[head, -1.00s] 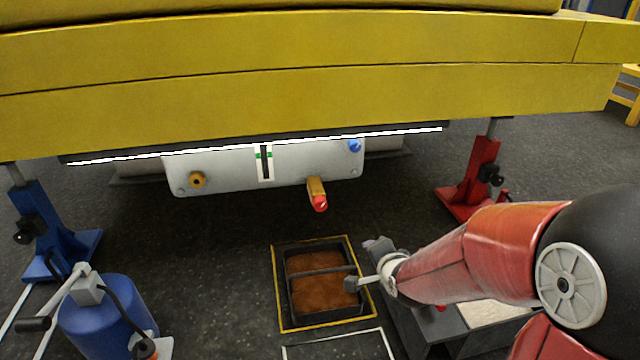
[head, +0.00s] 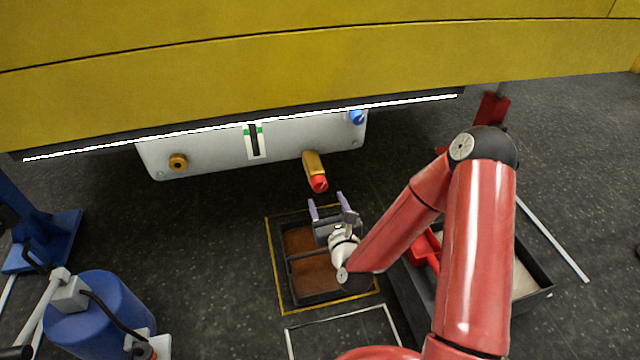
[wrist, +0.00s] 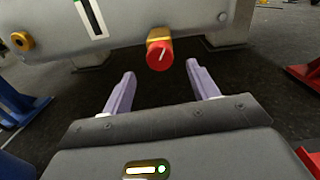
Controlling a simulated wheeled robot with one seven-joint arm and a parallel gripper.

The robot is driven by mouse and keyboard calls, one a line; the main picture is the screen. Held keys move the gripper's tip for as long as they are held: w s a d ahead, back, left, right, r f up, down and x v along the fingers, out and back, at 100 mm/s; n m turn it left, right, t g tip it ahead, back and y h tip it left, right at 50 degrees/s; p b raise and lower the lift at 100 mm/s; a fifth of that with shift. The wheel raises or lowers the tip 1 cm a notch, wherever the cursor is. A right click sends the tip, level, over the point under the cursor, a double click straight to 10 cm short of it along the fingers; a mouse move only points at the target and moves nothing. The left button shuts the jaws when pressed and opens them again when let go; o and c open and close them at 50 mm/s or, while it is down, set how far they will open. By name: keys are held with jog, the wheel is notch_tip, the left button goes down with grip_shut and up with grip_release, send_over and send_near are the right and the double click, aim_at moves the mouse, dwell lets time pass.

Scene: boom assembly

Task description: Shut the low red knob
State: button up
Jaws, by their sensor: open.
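The low red knob (head: 319,184) caps a short brass pipe (head: 313,163) at the lower right of the grey panel (head: 205,148). In the wrist view the red knob (wrist: 160,54) shows a white line, tilted slightly from upright. My gripper (head: 327,200) is open and empty, just below and in front of the knob in the head view. In the wrist view my gripper's two pale fingers (wrist: 158,76) point toward the panel, with the knob above and between their tips, apart from both.
A blue knob (head: 357,117) sits at the panel's upper right and a brass fitting (head: 178,162) at its left. The yellow boom (head: 300,65) overhangs the panel. A tray of brown material (head: 316,272) lies below my gripper. A blue tank (head: 100,312) stands at front left.

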aim_at(321, 188)
jog(key=x, duration=0.6)
jog(key=shift+c, duration=0.3)
jog(key=c, duration=0.9)
